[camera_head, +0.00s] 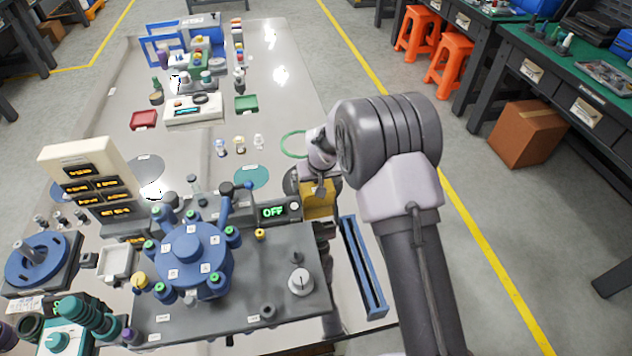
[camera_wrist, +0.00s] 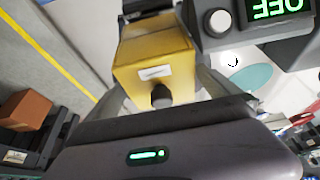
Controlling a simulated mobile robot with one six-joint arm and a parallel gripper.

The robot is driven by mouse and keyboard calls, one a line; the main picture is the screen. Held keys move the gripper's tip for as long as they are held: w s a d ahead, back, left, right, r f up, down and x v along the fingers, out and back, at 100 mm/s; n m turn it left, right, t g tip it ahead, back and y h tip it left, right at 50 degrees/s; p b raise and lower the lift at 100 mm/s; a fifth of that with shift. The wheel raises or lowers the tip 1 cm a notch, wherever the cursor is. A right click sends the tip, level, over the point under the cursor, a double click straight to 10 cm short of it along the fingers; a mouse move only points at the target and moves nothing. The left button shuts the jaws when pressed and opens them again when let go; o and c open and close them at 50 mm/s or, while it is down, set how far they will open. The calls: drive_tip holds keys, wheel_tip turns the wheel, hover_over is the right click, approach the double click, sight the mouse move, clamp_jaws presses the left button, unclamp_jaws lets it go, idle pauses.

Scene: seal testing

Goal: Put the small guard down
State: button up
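A yellow box-shaped guard (camera_head: 320,206) sits at the right side of the grey box with the green OFF display. In the wrist view the yellow guard (camera_wrist: 152,62) has a white label and a round black knob (camera_wrist: 161,96) on the face toward me. My gripper (camera_head: 318,188) is right at the guard, largely hidden by my own wrist in the head view. In the wrist view the fingers of my gripper (camera_wrist: 160,90) show on either side of the guard, spread about as wide as it is. I cannot tell whether they press on its sides.
The OFF display box (camera_head: 272,211) stands close left of the guard. A blue rotary fixture (camera_head: 190,258) and a grey plate with a knob (camera_head: 300,282) lie in front. A blue slotted rail (camera_head: 362,265) runs along the table's right edge. A green ring (camera_head: 284,144) lies beyond.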

drive_tip(key=shift+r, duration=0.1)
drive_tip(key=s+d+r+m+p, duration=0.1)
drive_tip(key=s+d+r, duration=0.3)
drive_tip(key=r, duration=0.5)
drive_tip(key=s+d+r+m+p, duration=0.1)
drive_tip(key=s+d+r+p, duration=0.1)
drive_tip(key=s+r, duration=0.5)
drive_tip(key=s+d+r+m+p, duration=0.1)
drive_tip(key=s+d+r, duration=0.2)
drive_tip(key=r, duration=0.8)
drive_tip(key=s+d+r+m, duration=0.2)
drive_tip(key=s, duration=0.9)
drive_tip(key=s+d+r+m+t, duration=0.1)
drive_tip(key=s+d+r+m, duration=0.1)
drive_tip(key=s, duration=1)
drive_tip(key=shift+d+r+m+t+y, duration=0.3)
drive_tip(key=shift+d+r+y, duration=0.15)
drive_tip(key=shift+r, duration=0.4)
